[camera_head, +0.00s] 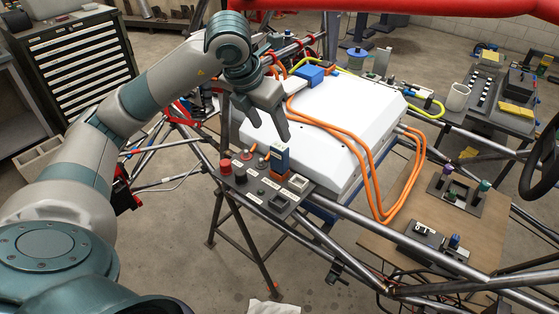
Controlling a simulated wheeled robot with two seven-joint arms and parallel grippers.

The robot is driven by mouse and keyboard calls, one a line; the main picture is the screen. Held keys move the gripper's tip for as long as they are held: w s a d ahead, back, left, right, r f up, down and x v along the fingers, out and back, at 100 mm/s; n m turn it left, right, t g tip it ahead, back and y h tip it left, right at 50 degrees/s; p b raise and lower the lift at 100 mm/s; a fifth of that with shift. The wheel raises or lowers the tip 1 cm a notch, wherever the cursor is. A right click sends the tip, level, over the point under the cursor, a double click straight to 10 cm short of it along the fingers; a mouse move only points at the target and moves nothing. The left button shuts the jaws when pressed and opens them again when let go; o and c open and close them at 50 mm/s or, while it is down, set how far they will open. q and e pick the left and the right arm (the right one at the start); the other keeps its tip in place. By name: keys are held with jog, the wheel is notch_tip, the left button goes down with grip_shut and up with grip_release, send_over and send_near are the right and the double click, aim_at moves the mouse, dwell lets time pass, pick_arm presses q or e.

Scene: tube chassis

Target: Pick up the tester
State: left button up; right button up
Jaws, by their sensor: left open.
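Nothing shows between the fingers, and I see no clear contact with the block. My right gripper is not in view.
Steel chassis tubes (350,215) run around. A wooden board (415,210) holds more fixtures.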

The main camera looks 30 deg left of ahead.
aim_at(280, 148)
pick_arm(q)
jog(key=p+x, duration=0.1)
jog(key=x, duration=0.4)
jog(key=shift+f, duration=0.2)
jog(key=shift+w+f+p, duration=0.2)
jog(key=shift+f+p, duration=0.1)
jog(key=shift+f, duration=0.05)
jog(key=shift+w+f, duration=0.1)
jog(key=shift+f, duration=0.15)
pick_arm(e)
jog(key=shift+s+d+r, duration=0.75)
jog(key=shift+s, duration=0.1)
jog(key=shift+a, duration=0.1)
